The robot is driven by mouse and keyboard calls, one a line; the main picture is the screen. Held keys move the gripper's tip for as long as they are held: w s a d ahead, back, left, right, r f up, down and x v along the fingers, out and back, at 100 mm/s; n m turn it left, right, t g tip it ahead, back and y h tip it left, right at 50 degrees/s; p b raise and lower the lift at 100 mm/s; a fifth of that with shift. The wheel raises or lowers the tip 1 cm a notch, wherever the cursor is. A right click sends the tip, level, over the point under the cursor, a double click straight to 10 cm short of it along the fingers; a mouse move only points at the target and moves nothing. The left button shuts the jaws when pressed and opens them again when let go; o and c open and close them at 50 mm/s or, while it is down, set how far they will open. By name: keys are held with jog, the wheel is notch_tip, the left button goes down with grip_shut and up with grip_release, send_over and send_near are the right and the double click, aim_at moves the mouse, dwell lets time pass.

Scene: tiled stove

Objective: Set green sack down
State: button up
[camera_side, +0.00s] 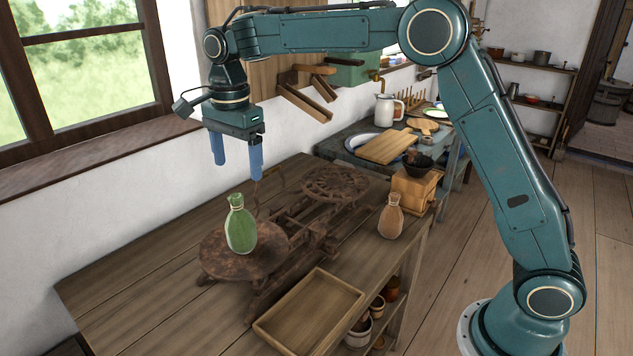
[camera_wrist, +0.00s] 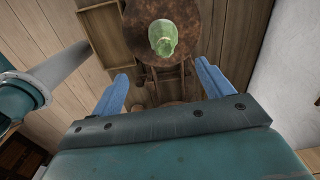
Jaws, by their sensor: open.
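The green sack (camera_side: 240,226) stands upright on the near round plate (camera_side: 215,255) of a rusty balance scale. My gripper (camera_side: 237,172) is open and empty. It hangs above the scale, higher than the sack and apart from it. In the wrist view the green sack (camera_wrist: 163,38) lies on the round plate (camera_wrist: 140,20), beyond the blue fingertips of my gripper (camera_wrist: 163,76). Nothing is between the fingers.
The scale's far plate (camera_side: 335,183) is empty. A brown sack (camera_side: 391,217) stands to the right on the table, near a wooden grinder (camera_side: 415,190). An empty wooden tray (camera_side: 310,314) lies at the front. The table's left part is clear.

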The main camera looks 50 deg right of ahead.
jog(key=s+d+r+n+t, duration=0.1)
jog(key=s+d+r+n, duration=0.25)
jog(key=s, duration=0.55)
jog(key=s+d+r+n+t, duration=0.25)
jog(key=s+r+n, duration=0.2)
jog(key=s, duration=0.45)
jog(key=s+d+f+n+t, duration=0.1)
jog(key=s+d+f+n, duration=0.1)
jog(key=s, duration=0.6)
jog(key=s+d+f+n+t, duration=0.1)
jog(key=s+f+n, duration=0.3)
jog(key=s+n, duration=0.3)
jog(key=shift+s+d+f, duration=0.15)
jog(key=shift+s+d, duration=0.25)
jog(key=shift+s, duration=0.15)
